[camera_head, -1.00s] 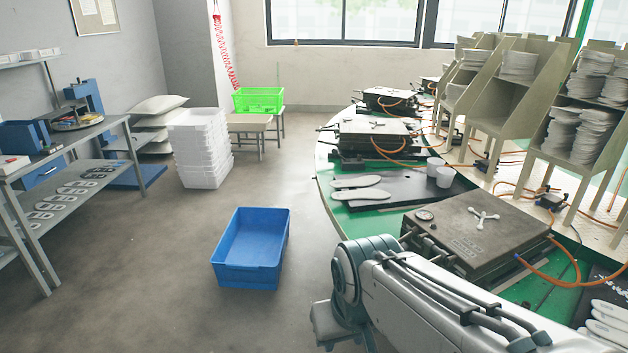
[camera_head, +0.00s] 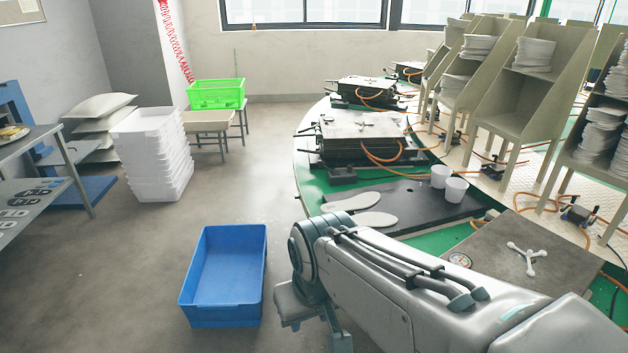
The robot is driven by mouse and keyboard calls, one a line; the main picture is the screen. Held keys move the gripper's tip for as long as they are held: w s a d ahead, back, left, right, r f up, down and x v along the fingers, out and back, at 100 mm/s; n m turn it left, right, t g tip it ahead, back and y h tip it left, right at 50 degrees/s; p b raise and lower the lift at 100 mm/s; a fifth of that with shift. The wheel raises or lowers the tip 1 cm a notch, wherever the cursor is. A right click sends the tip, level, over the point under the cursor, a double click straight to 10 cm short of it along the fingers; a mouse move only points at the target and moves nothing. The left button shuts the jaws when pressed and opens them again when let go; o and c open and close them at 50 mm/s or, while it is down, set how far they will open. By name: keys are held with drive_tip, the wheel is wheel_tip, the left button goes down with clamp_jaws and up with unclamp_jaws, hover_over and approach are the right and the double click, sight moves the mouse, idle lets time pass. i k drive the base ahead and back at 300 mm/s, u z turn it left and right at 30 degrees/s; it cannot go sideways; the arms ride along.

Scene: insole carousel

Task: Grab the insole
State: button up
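Two pale insoles lie flat on a black board on the green carousel table. The far insole (camera_head: 351,201) is beside the near insole (camera_head: 374,219), both near the table's left edge. My arm reaches in from the lower right, in front of the table edge. Nothing is seen touching the two insoles.
An empty blue crate (camera_head: 185,299) stands on the floor left of my arm. Two white cups (camera_head: 455,190) stand on the black board (camera_head: 408,192) right of the insoles. Black press moulds (camera_head: 318,150) with orange hoses sit on the green table (camera_head: 306,178).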

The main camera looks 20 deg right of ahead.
sight(362, 201)
drive_tip(key=i, duration=1.9)
drive_tip(key=z, duration=2.35)
